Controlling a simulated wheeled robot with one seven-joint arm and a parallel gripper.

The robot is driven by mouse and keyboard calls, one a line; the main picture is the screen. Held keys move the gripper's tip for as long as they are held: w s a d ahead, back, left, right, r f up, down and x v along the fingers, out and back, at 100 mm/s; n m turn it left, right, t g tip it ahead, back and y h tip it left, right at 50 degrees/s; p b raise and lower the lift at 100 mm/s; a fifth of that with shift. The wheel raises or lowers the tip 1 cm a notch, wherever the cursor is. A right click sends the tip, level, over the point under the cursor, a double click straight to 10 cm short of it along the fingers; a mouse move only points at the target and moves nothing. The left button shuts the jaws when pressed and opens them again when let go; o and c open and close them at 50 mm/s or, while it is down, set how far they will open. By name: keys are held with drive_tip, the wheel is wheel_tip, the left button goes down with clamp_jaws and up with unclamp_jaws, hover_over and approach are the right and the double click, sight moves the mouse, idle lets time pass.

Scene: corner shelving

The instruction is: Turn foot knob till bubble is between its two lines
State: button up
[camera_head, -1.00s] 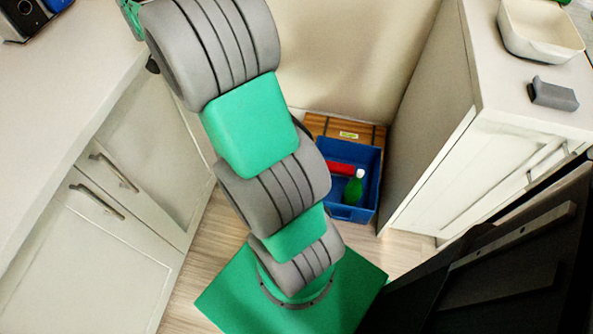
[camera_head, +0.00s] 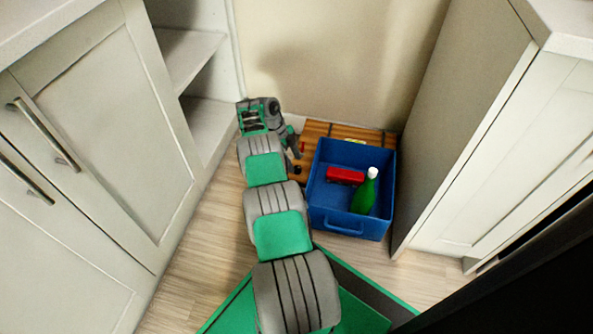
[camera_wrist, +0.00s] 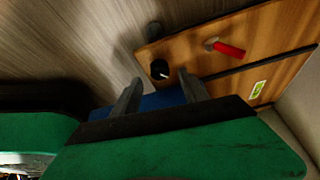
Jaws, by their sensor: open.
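A wooden board (camera_head: 316,131) lies low in the corner, partly hidden behind the crate; its striped top also shows in the wrist view (camera_wrist: 215,67). A black round knob (camera_wrist: 159,69) with a white mark sits at the board's near corner; a small dark spot there also shows in the head view (camera_head: 298,170). A yellow-green bubble vial (camera_wrist: 258,89) is set in the board and shows in the head view (camera_head: 354,141); its bubble and lines are too small to read. My gripper (camera_wrist: 160,88) is open and empty, its fingers apart, short of the knob.
A blue crate (camera_head: 344,228) with a red block (camera_head: 345,175) and a green bottle (camera_head: 364,194) stands against the board. A red-handled tool (camera_wrist: 228,49) lies on the board. Cabinets stand left (camera_head: 100,120) and right (camera_head: 500,140). Open shelves (camera_head: 200,130) are behind my arm.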

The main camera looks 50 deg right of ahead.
sight(297, 168)
drive_tip(key=b+x, duration=0.1)
drive_tip(key=x, duration=0.2)
drive_tip(key=shift+f, duration=0.1)
drive_tip(key=shift+c, duration=0.3)
clamp_jaws()
